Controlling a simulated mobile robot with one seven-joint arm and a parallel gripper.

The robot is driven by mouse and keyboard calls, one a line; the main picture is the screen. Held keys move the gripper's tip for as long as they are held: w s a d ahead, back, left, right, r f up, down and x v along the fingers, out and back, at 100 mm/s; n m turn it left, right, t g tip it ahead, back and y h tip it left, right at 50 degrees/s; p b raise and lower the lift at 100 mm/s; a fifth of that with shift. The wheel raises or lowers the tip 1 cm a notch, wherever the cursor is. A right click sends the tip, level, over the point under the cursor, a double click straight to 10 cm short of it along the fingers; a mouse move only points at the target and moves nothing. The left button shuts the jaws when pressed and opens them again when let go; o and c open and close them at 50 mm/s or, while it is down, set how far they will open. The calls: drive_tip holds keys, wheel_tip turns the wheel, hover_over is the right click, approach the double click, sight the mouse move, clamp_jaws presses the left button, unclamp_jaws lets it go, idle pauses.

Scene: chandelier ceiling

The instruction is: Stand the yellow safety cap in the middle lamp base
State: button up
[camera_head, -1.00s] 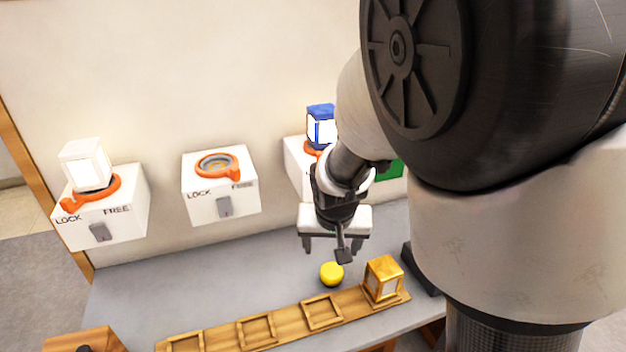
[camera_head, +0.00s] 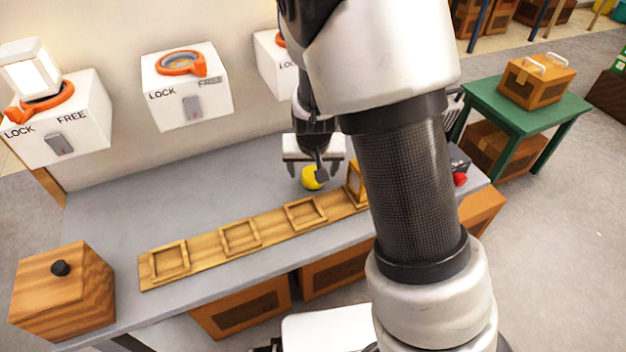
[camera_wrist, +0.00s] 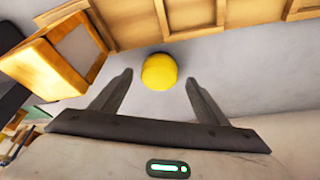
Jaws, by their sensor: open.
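The yellow safety cap (camera_head: 311,178) sits on the grey bench top behind the wooden rack. My gripper (camera_head: 315,170) is above it, jaws open and empty. In the wrist view the round yellow cap (camera_wrist: 159,73) lies just beyond and between the open fingertips (camera_wrist: 160,78), touching neither finger. The middle lamp base (camera_head: 187,85) is a white wall box marked LOCK and FREE, with an orange ring (camera_head: 181,63) on top and nothing standing in it. The left lamp base (camera_head: 58,118) holds a white lamp (camera_head: 30,68). The right base (camera_head: 276,60) is partly hidden by my arm.
A wooden rack (camera_head: 228,250) with several square frames lies along the bench's front. A wooden-framed lamp (camera_head: 356,184) stands at its right end, close to the gripper. A wooden box with a black knob (camera_head: 62,290) is at front left. The bench (camera_head: 130,205) is clear at left.

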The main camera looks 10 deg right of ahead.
drive_tip(key=shift+x, duration=1.55)
drive_tip(key=c, duration=1.2)
